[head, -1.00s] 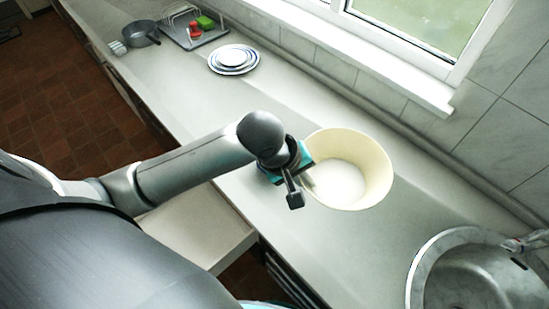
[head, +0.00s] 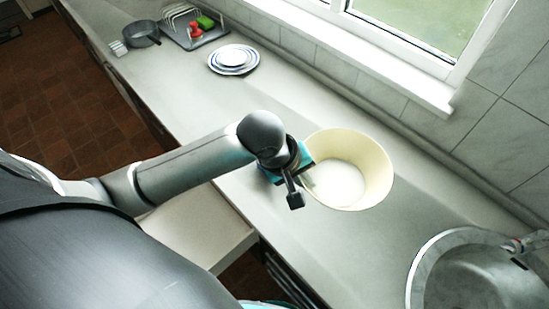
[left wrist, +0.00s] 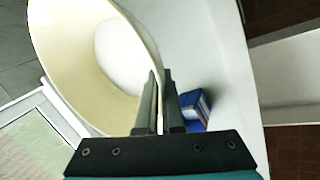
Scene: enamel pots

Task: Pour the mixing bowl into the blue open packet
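The cream mixing bowl (head: 375,165) is over the counter, with white contents (head: 338,183) inside. In the left wrist view the bowl (left wrist: 75,75) fills the upper left. My left gripper (head: 306,178) is at the bowl's near-left rim. In the left wrist view its two fingers (left wrist: 160,78) are close together with the bowl's wall between them. The blue packet (left wrist: 194,110) shows just right of the fingers in that view, partly covered by them; its opening is not clear. In the head view the packet is hidden. My right gripper is not in view.
A round sink (head: 470,275) is at the lower right. Stacked plates (head: 233,60), a grey pan (head: 141,33) and a dish rack (head: 195,32) stand farther back on the counter (head: 290,95). The window wall runs along the far side. An open drawer (head: 200,225) is below my left arm.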

